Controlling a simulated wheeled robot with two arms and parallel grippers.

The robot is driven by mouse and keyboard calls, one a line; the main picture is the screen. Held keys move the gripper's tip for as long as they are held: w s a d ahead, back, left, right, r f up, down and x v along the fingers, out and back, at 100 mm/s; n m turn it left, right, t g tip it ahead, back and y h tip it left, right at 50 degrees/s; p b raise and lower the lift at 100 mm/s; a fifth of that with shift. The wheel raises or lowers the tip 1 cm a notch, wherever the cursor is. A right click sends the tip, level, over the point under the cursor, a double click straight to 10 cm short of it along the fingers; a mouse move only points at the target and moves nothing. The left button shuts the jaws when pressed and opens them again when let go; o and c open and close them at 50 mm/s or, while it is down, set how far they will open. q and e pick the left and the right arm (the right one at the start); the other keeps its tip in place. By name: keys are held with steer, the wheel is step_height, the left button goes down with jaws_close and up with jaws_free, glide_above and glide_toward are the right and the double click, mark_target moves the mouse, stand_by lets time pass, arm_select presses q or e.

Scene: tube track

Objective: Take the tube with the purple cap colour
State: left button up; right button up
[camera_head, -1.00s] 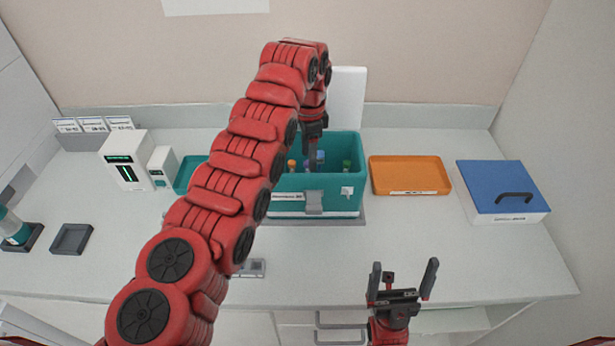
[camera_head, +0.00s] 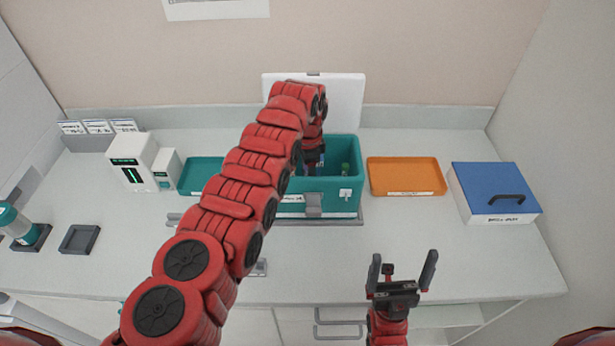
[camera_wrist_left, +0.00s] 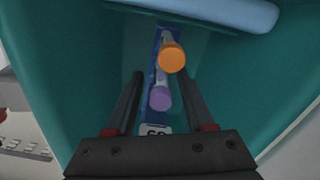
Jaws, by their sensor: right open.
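The purple-capped tube (camera_wrist_left: 160,98) stands in a narrow blue rack (camera_wrist_left: 150,122) inside the teal box (camera_head: 335,193). In the left wrist view its cap lies between the two black fingers of my left gripper (camera_wrist_left: 159,76). The fingers are apart, with gaps on both sides of the cap. In the head view my left arm reaches down into the box and mostly hides this gripper. An orange-capped tube (camera_wrist_left: 172,57) stands right beside the purple one. My right gripper (camera_head: 403,262) is open and empty in front of the counter.
An orange tray (camera_head: 405,176) and a blue-topped case (camera_head: 490,180) are to the right. A teal tray (camera_head: 200,176) is to the left.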

arm_select(q)
jaws_close()
steer(key=shift+r, duration=0.1)
steer(key=shift+w+r+b, duration=0.1)
steer(key=shift+r+b, duration=0.35)
steer(key=shift+r, duration=0.4)
step_height(320, 180, up, 6)
steer(key=shift+f+b, duration=0.25)
steer(key=shift+b, duration=0.8)
step_height(320, 180, up, 11)
steer(key=p, duration=0.9)
steer(key=shift+f, duration=0.15)
